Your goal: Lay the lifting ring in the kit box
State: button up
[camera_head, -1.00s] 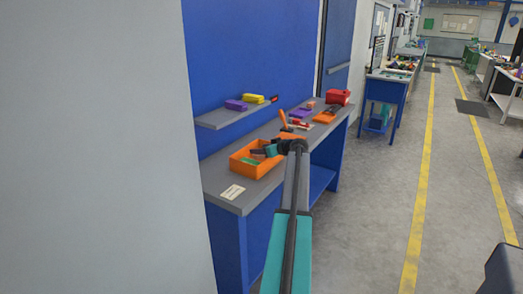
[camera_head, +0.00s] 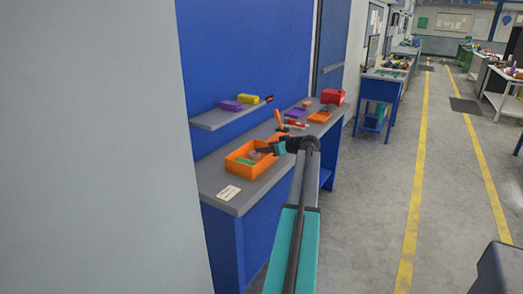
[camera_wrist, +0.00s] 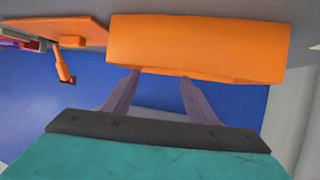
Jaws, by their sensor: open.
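The orange kit box (camera_head: 235,167) stands on the grey bench, and its orange side fills the top middle of the wrist view (camera_wrist: 195,48). A green piece (camera_head: 244,161) lies inside it. A small grey-brown piece (camera_head: 254,155) shows beside the green one; it may be the lifting ring, but it is too small to tell.
The bench (camera_head: 215,184) holds a white card (camera_head: 229,192) at its near end. An orange-handled tool (camera_head: 279,120), a purple bin (camera_head: 295,112) and a red box (camera_head: 333,96) stand farther along. A wall shelf (camera_head: 215,119) hangs above the bench's back. The aisle floor at right is clear.

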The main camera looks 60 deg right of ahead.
jog(key=shift+v, duration=2.1)
jog(key=shift+s, duration=0.1)
